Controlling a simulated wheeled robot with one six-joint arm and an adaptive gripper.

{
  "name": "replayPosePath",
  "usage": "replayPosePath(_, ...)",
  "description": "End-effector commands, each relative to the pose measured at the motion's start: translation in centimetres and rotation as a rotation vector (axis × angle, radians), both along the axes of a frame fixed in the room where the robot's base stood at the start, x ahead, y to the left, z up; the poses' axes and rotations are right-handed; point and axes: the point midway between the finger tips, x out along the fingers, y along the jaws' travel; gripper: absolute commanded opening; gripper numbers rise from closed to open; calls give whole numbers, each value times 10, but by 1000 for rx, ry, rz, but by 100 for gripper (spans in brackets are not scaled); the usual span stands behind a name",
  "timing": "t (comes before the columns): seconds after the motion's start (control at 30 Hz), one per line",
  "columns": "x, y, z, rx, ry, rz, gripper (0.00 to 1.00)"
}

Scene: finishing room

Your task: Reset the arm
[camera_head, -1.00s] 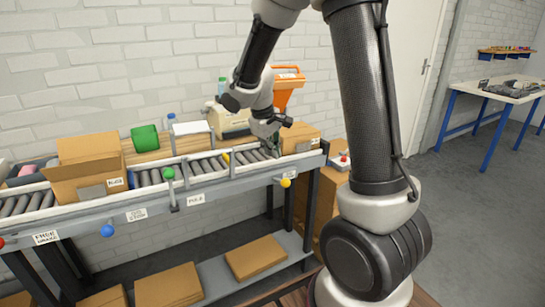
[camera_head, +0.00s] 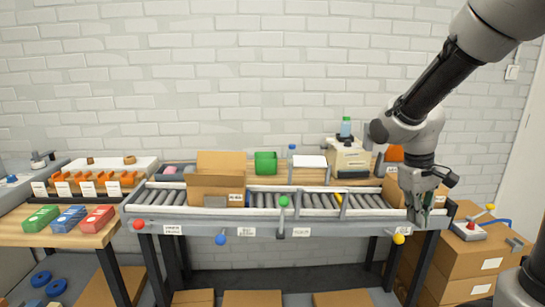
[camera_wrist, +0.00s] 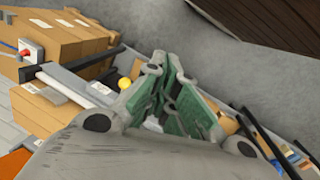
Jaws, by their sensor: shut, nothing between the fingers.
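My arm comes down from the upper right in the head view. My gripper (camera_head: 418,219) points downward at the right end of the roller conveyor (camera_head: 270,229). A cardboard box (camera_head: 393,187) sits on that end, partly behind the gripper. In the wrist view my gripper (camera_wrist: 172,62) has its green-padded fingers closed together at the tips, with nothing between them. Whether the fingers touch the conveyor frame cannot be told.
An open cardboard box (camera_head: 216,188) stands on the conveyor's left part. Stacked cartons (camera_head: 465,262) with a red button box stand at right. Bare wall lies above.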

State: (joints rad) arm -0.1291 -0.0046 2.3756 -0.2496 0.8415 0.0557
Motion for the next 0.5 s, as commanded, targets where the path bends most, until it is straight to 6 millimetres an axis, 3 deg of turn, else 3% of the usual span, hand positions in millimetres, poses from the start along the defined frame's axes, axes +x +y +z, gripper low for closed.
replayPosePath(0.1,-41,0,28,61,-47,-64,0)
replayPosePath(0.3,-106,5,67,177,-184,-157,0)
replayPosePath(0.5,-134,3,94,230,-350,-200,0)
